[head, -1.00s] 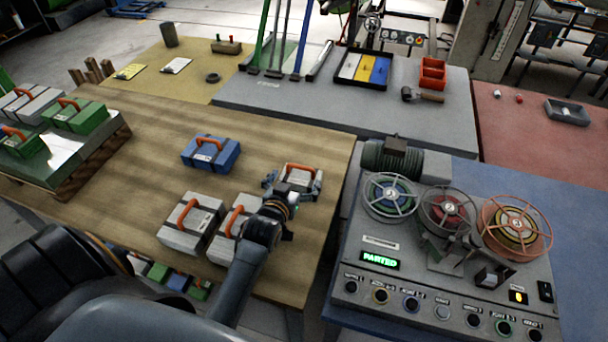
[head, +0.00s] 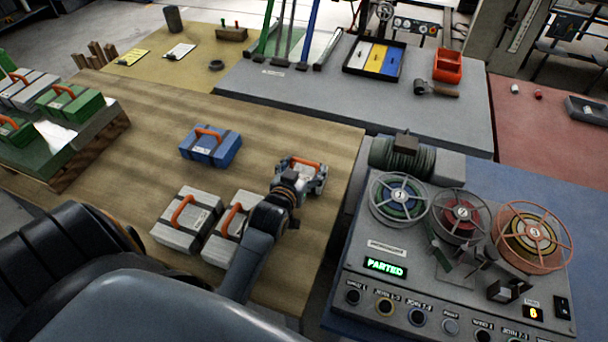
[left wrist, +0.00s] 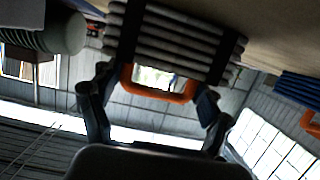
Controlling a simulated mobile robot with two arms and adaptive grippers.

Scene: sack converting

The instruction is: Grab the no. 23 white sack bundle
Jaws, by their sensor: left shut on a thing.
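A white sack bundle with an orange handle (head: 306,163) is at the right part of the wooden table, mostly hidden by my left gripper (head: 300,178). In the left wrist view the stacked white sacks (left wrist: 172,40) with dark straps fill the top middle. My left gripper (left wrist: 157,88) is shut on this bundle, with its fingers at the two sides of the orange handle. I cannot read the bundle's number or tell whether it is clear of the table. Two other white bundles, one at left (head: 187,221) and one partly behind my arm (head: 222,240), lie nearer. My right gripper is not in view.
A blue bundle (head: 211,147) lies left of the gripper on the wooden table (head: 150,120). Green and white bundles sit on a pallet stack (head: 90,145) at far left. A control console with reels (head: 420,270) stands right, across a gap.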

